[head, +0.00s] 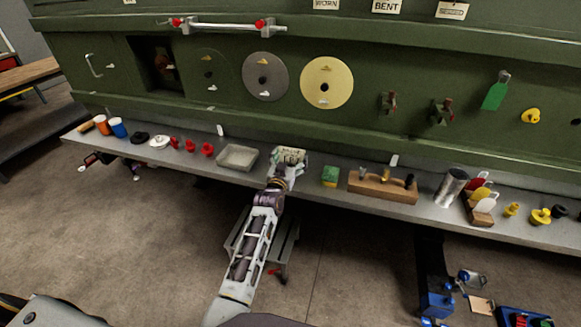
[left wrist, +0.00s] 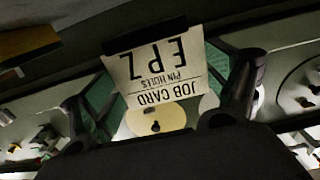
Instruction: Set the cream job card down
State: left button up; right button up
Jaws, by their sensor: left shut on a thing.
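The cream job card (left wrist: 160,65) hangs between the fingers of my left gripper (left wrist: 160,105) in the left wrist view. Its print reads upside down there: JOB CARD, PIN HOLES, E P Z. A dark bar crosses its upper edge. In the head view my left gripper (head: 288,165) is over the long grey shelf (head: 317,186), with the card (head: 290,153) showing pale at its tip. The gripper is shut on the card. Whether the card touches the shelf cannot be told. My right gripper is not in view.
A shallow grey tray (head: 237,157) stands just left of the gripper. The green panel wall (head: 430,65) rises behind the shelf. Narrow bare shelf lies between block and gripper.

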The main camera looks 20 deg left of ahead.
aim_at(291, 164)
pick_arm(q)
jog(key=shift+f, duration=0.15)
jog(key=shift+f+b, duration=1.75)
jog(key=shift+f, duration=0.1)
jog(key=o, duration=0.8)
jog(key=shift+s+a+b, duration=0.2)
jog(key=shift+s+b, duration=0.1)
jog(key=shift+s, duration=5.7)
